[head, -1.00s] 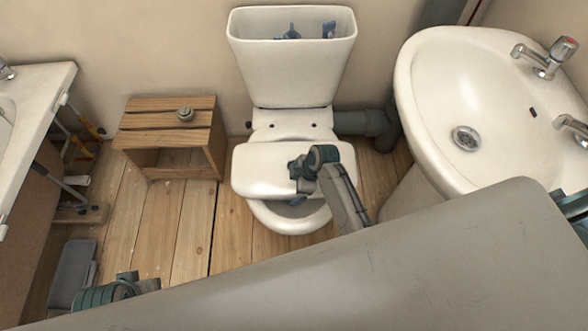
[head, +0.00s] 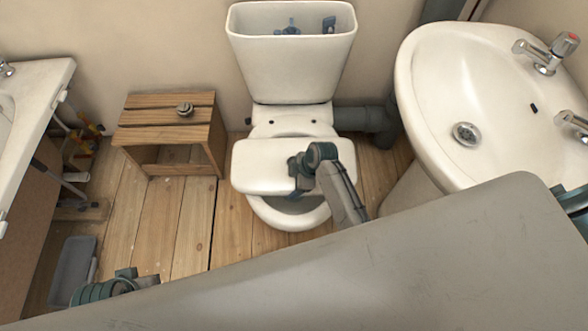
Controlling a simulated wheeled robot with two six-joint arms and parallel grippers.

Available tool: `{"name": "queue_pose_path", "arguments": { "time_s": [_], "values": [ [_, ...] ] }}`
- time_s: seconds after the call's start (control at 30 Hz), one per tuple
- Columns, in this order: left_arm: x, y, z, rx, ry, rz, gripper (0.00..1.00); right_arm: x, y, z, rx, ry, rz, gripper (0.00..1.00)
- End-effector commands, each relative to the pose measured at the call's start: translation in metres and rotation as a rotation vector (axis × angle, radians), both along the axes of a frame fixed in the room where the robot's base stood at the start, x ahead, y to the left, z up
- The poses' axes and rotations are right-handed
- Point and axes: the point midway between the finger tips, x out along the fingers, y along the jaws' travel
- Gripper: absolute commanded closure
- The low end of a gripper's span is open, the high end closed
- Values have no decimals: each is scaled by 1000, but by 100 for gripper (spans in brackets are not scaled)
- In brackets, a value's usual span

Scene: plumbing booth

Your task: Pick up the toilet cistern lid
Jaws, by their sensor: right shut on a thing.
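The cistern lid (head: 268,164) is a white slab held over the toilet bowl, in the middle of the head view. My right gripper (head: 301,184) is shut on its front edge, right of the lid's middle. The wrist hides part of the lid and the fingertips. The white cistern (head: 292,68) stands behind with its top open, and blue fittings show inside. My left arm shows only in part at the bottom left, and its gripper's fingers are not visible.
The toilet bowl (head: 290,214) lies under the lid. A wooden stool (head: 166,110) with a small metal part (head: 185,109) on top stands to the left. A washbasin (head: 440,90) is at the right. A grey tray (head: 72,268) lies on the floor at lower left.

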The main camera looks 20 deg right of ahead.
Motion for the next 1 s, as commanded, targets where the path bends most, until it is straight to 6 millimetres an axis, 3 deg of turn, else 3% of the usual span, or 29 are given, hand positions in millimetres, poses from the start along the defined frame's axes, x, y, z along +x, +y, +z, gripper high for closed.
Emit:
{"name": "queue_pose_path", "arguments": {
  "time_s": [0.23,0.33,0.7,1.0],
  "values": [
    [2,0,-1,0,-1,0,63,3,0,20,2,-9,-1,98],
    [7,2,-19,-2,16,5,63,3,1,36,2,-10,0,98],
    [12,5,-49,-3,35,9,63,3,1,92,1,-9,0,98],
    [12,5,-56,-2,41,10,63,3,1,103,2,-7,0,98]
  ]
}}
